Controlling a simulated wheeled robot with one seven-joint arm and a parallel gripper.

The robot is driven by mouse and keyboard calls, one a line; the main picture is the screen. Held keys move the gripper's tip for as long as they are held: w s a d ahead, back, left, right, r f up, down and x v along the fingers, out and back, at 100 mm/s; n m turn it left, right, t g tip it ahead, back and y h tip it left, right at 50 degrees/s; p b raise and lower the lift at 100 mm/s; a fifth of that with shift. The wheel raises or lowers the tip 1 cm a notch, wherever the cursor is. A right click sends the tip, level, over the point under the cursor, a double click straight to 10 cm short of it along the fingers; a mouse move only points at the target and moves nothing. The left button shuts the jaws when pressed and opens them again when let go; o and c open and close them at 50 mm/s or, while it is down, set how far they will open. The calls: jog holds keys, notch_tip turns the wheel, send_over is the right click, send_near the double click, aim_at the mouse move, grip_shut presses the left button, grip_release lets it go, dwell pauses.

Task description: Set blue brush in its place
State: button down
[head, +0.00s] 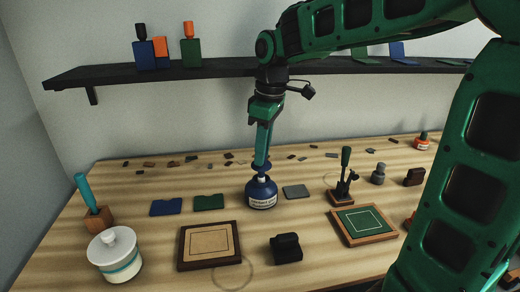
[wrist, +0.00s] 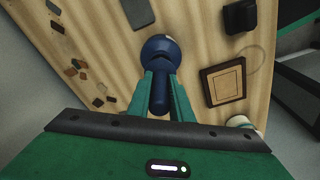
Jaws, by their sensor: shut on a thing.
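My gripper (head: 262,158) points down over the middle of the table, its green fingers shut on the blue brush (head: 261,170). In the wrist view the brush's dark blue handle (wrist: 159,98) lies between the two fingers (wrist: 160,82). The brush's flared lower part is right at the top of a round, dark blue jar with a white label (head: 261,194). The jar also shows beyond the fingers in the wrist view (wrist: 160,45). The brush's lower end is hidden, and I cannot tell whether it is inside the jar or resting on it.
A teal-handled tool stands in a wooden block (head: 98,219) at left, behind a white lidded pot (head: 114,257). Wooden frames (head: 181,252), a black block (head: 286,248) and a dark stand (head: 341,196) surround the jar. A dark shelf (head: 220,69) with bottles runs behind.

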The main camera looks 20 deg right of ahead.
aim_at(266, 165)
jog(key=shift+f, duration=2.1)
jog(key=c, duration=1.5)
grip_release()
jog(key=shift+r, duration=0.1)
jog(key=r, duration=0.7)
jog(key=d+r, duration=0.1)
jog(key=r, duration=0.2)
jog(key=shift+s+r, duration=0.25)
jog(key=shift+s, duration=0.05)
jog(key=s+d+f+m, duration=0.5)
jog(key=s, duration=0.3)
jog(key=s+d+f+m, duration=0.5)
jog(key=s, duration=0.4)
jog(key=s+d+f+m, duration=0.5)
jog(key=s+d+m, duration=0.1)
jog(key=s, duration=0.2)
jog(key=shift+s+f+g+h, duration=0.25)
jog(key=shift+f+g+h, duration=0.05)
jog(key=shift+g+h, duration=0.1)
